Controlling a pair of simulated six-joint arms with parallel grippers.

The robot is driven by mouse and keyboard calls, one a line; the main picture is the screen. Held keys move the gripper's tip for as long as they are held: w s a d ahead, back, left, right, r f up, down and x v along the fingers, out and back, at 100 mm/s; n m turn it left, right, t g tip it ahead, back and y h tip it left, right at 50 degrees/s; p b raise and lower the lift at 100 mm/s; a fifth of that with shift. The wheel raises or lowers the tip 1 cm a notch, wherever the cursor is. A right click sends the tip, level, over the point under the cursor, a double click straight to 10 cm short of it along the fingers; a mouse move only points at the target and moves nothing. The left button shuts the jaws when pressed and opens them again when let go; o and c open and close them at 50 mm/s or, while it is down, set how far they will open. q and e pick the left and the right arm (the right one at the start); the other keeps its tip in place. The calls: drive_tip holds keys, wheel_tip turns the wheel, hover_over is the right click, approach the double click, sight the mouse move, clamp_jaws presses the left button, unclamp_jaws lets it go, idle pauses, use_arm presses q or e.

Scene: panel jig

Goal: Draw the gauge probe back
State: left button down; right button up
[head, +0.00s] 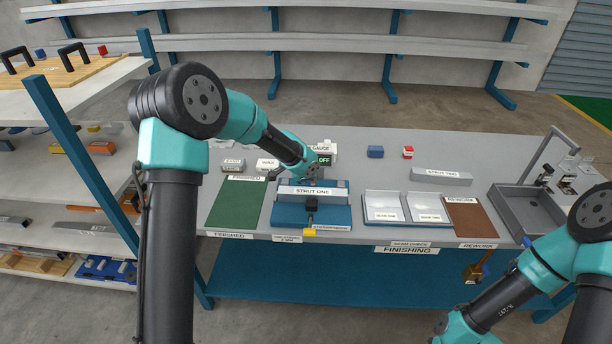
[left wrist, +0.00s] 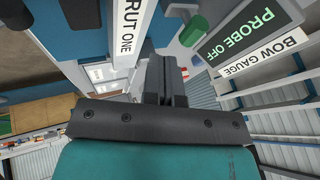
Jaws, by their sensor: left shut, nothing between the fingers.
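The bow gauge (head: 322,149) stands at the back of the blue jig (head: 340,215), its small screen showing OFF. In the left wrist view its screen (left wrist: 245,35) reads PROBE OFF, with a green knob (left wrist: 193,30) beside it. A pale bar labelled STRUT ONE (head: 312,192) lies across the jig, and it also shows in the left wrist view (left wrist: 130,35). My left gripper (head: 313,172) is shut and empty, between the strut and the gauge; its fingers (left wrist: 166,70) point near the knob, apart from it as far as I can see. The probe itself I cannot make out. My right gripper is out of frame.
A green FINISHED mat (head: 238,203) lies left of the jig. White trays (head: 384,207), a STRUT TWO bar (head: 440,176), a brown REWORK mat (head: 470,218) and a grey sink-like bin (head: 522,212) are to the right.

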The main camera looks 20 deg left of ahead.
use_arm(q)
drive_tip(key=v, duration=0.8)
drive_tip(key=shift+s+r, duration=0.2)
drive_tip(key=shift+r, duration=0.05)
